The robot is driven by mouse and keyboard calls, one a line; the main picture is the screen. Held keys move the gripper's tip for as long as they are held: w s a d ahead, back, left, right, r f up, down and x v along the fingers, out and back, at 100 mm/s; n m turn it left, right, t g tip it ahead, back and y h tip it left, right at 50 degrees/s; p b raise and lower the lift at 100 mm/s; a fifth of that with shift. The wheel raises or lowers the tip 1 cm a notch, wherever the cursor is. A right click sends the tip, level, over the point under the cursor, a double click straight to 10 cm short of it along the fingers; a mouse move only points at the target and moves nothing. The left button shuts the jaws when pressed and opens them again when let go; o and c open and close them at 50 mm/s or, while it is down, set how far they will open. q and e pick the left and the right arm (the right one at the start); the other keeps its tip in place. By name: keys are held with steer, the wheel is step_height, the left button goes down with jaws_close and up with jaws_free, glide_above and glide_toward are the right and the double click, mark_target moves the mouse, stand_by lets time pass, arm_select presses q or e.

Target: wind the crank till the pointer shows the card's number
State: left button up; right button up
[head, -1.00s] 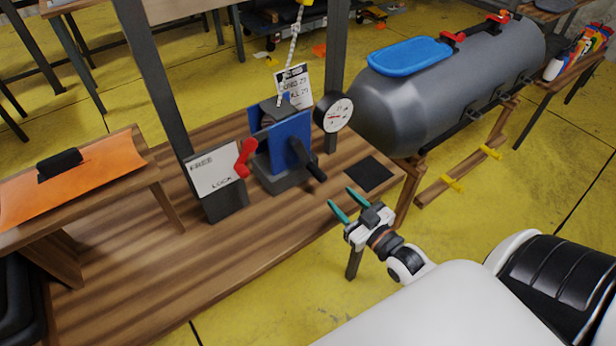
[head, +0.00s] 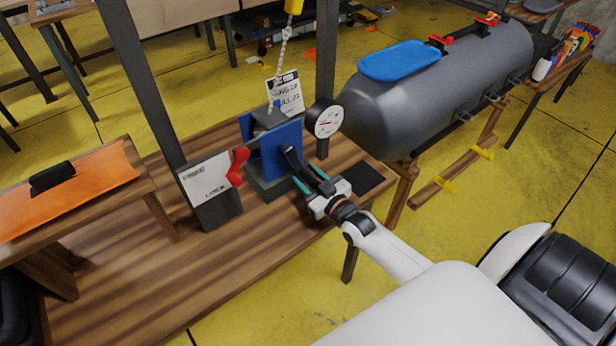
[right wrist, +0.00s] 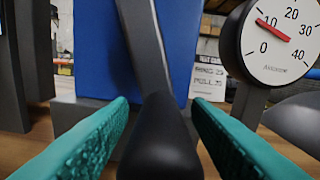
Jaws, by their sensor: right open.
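The blue winch (head: 277,150) stands on the wooden bench. Its dark crank arm slopes down to a black handle (right wrist: 160,145). My right gripper (right wrist: 160,112) is open, with one teal finger on each side of the handle and gaps visible. It also shows in the head view (head: 309,181). The round dial (right wrist: 283,38) has a red pointer (right wrist: 272,29) between 0 and 10, nearer 10. The white card (head: 286,93) behind the winch also shows in the right wrist view (right wrist: 208,80); its number is too small to read surely. My left gripper is not in view.
A red lever (head: 237,167) stands beside a plate (head: 208,178) marked FREE and LOCK, left of the winch. A chain (head: 281,55) hangs above. A grey tank (head: 440,90) stands behind right. Upright posts flank the winch. The bench front is clear.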

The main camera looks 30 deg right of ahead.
steer(key=shift+c, duration=0.6)
jaws_close()
steer(key=shift+a, duration=0.15)
steer(key=a+m+p, duration=0.1)
steer(key=a+m, duration=0.1)
steer(key=m, duration=0.1)
steer(key=shift+s+a+f, duration=0.1)
steer(key=shift+a+f, duration=0.05)
steer(key=shift+a, duration=0.05)
steer(key=a+m+p, duration=0.1)
steer(key=a+m, duration=0.1)
steer(key=m, duration=0.1)
steer(key=shift+s+a, duration=0.1)
steer(key=shift+s+a+r+m+p, duration=0.1)
steer(key=shift+a+r+m+p, duration=0.15)
steer(key=shift+a+m, duration=0.3)
steer(key=shift+a+r+m+p, duration=0.2)
steer(key=shift+a+m, duration=0.15)
steer(key=shift+m, duration=0.3)
steer(key=shift+a+r+m+p, duration=0.25)
steer(key=shift+a+m, duration=0.2)
steer(key=shift+m, duration=0.25)
steer(key=shift+a+r+m+p, duration=0.2)
steer(key=shift+a+m, duration=0.25)
steer(key=shift+m, duration=0.25)
